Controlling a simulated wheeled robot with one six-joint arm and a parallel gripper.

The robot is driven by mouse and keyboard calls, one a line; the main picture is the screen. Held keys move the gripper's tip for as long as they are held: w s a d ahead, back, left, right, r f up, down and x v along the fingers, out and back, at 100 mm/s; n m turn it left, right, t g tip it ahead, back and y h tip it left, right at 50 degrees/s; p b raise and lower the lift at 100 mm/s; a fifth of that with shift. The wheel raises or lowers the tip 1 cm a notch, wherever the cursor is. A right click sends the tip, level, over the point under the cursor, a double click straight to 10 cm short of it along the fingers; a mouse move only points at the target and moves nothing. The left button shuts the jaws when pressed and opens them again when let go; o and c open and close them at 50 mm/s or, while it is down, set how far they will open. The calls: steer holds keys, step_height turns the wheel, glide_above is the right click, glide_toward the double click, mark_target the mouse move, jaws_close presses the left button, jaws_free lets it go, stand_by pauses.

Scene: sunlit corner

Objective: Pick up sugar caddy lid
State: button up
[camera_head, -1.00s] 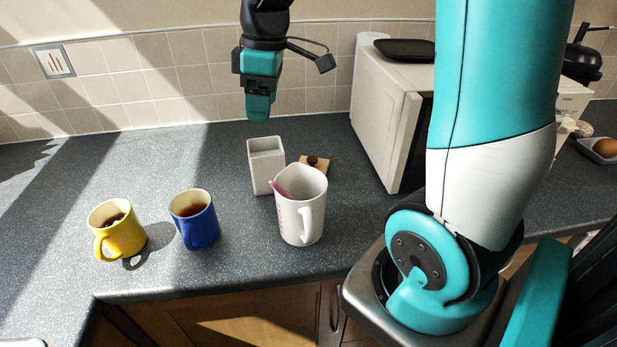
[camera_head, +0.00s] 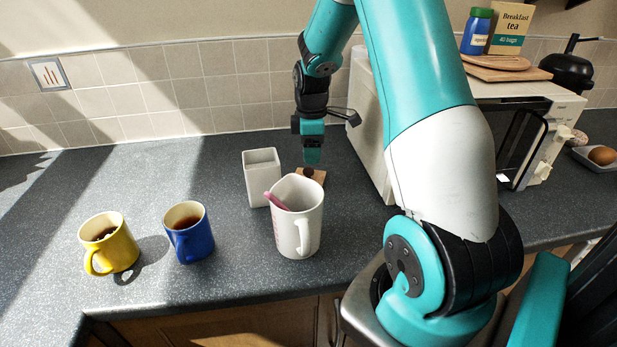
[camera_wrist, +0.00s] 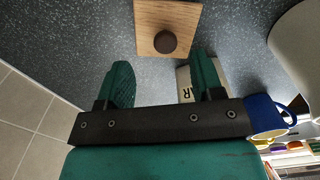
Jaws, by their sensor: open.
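The sugar caddy lid is a square wooden plate with a dark round knob (camera_head: 316,176). It lies on the worktop behind the white jug (camera_head: 300,222), which hides part of it in the head view. In the wrist view the lid (camera_wrist: 182,18) is at the top middle, just beyond my fingertips. My gripper (camera_wrist: 160,75) is open and empty, with its two teal fingers apart. In the head view my gripper (camera_head: 312,160) is pointing down above the lid. The open white caddy (camera_head: 261,180) stands just left of it; lettering ending in "AR" shows in the wrist view (camera_wrist: 186,88).
A blue mug (camera_head: 190,240) and a yellow mug (camera_head: 118,248) stand to the left. The microwave (camera_head: 372,140) is close on the right. The worktop behind the mugs is clear.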

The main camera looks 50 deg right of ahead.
mark_target(310, 170)
steer(key=f, duration=0.2)
steer(key=f+p, duration=0.1)
steer(key=f, duration=0.2)
steer(key=shift+a+f, duration=0.35)
steer(key=shift+c, duration=0.4)
steer(key=c, duration=0.9)
